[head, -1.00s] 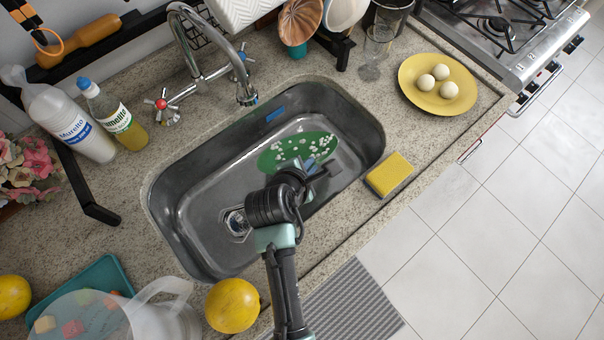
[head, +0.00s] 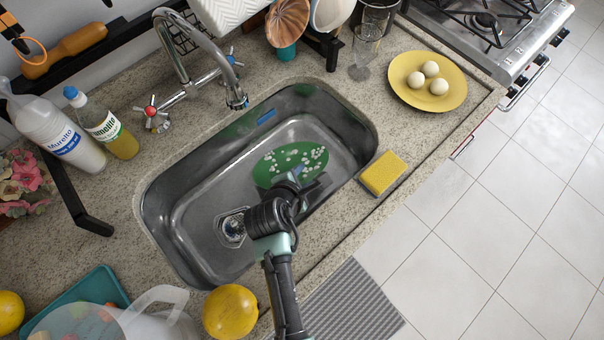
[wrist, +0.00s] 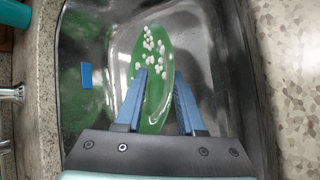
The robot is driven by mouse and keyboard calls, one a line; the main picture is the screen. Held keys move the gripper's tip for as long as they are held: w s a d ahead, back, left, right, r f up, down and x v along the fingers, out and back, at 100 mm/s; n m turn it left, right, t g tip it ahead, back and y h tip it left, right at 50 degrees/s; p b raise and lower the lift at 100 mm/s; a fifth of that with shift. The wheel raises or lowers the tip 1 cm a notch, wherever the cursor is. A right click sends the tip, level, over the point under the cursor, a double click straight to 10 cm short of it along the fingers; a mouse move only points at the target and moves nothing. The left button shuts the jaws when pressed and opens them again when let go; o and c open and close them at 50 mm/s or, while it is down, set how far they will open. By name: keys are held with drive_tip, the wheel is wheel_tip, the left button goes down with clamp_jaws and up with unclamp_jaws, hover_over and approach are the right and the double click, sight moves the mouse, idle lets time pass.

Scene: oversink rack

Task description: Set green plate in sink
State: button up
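The green plate (head: 275,167), dotted with white spots, is inside the metal sink (head: 180,205), in its right half towards the back. It shows as a narrow oval in the wrist view (wrist: 155,100), so it may be tilted; its exact contact with the basin is unclear. My gripper (head: 308,183) is down in the sink at the plate's near right side. In the wrist view its two blue fingers (wrist: 159,75) stand apart, with part of the plate showing in the gap between them. They do not appear closed on it. My gripper covers part of the plate's near edge in the head view.
A faucet (head: 205,60) arches over the sink's back edge. A yellow sponge (head: 382,173) lies at the right rim. A yellow plate with white balls (head: 455,95) is farther right. Bottles (head: 60,135) stand left; a yellow fruit (head: 230,311) and clear jug (head: 150,315) are at the front.

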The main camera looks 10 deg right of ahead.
drive_tip(key=shift+r, duration=0.15)
drive_tip(key=p+v, duration=0.1)
drive_tip(key=v, duration=1)
drive_tip(key=shift+s+r, duration=0.25)
drive_tip(key=shift+r, duration=0.05)
drive_tip(key=shift+a, duration=0.15)
